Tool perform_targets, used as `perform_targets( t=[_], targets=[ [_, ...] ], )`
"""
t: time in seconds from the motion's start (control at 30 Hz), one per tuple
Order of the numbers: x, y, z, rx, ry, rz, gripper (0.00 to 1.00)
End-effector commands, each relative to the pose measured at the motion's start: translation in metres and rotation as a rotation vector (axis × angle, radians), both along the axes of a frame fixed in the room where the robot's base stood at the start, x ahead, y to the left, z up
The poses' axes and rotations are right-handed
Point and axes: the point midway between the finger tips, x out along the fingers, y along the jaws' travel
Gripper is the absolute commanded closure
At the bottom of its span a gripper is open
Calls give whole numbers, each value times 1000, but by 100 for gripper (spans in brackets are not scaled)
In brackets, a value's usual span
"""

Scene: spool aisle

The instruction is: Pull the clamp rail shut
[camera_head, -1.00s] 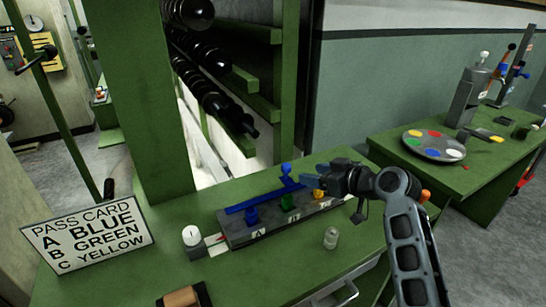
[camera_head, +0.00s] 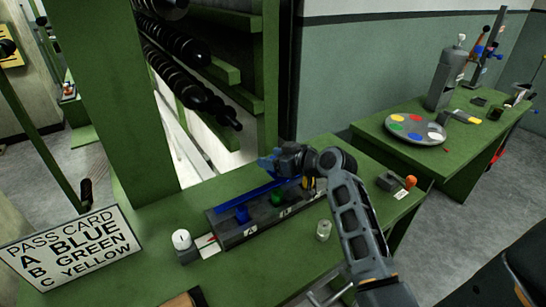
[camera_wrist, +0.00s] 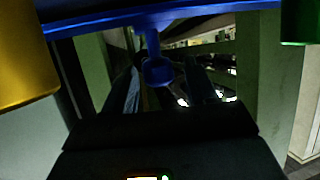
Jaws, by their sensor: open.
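The blue clamp rail (camera_head: 245,198) runs along the back of a dark block (camera_head: 228,238) on the green bench. Its blue upright handle (camera_head: 264,163) is partly hidden by my gripper (camera_head: 272,164). My gripper is open at the handle; I cannot tell whether it touches it. Blue (camera_head: 242,214), green (camera_head: 277,198) and yellow (camera_head: 306,183) pieces stand in the block in front of the rail. In the wrist view the rail (camera_wrist: 215,9) crosses the top and the knobbed handle (camera_wrist: 157,70) is central, with yellow (camera_wrist: 25,60) at left and green (camera_wrist: 300,22) at right.
A pass card (camera_head: 72,247) stands at the bench's left. A white-topped knob (camera_head: 182,240) is left of the block, and a small pale cylinder (camera_head: 323,230) is in front. A green rack (camera_head: 215,60) rises behind. A second table (camera_head: 465,160) holds a colour palette.

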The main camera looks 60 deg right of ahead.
Motion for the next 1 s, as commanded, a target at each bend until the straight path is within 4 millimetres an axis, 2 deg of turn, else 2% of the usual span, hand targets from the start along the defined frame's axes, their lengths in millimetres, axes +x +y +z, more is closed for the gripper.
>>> perform_targets(
  t=[0.23,0.8,1.0],
  targets=[
    [1,0,-1,0,0,0,44],
    [0,0,0,0,1,0,99],
    [0,0,0,0,1,0,100]
  ],
)
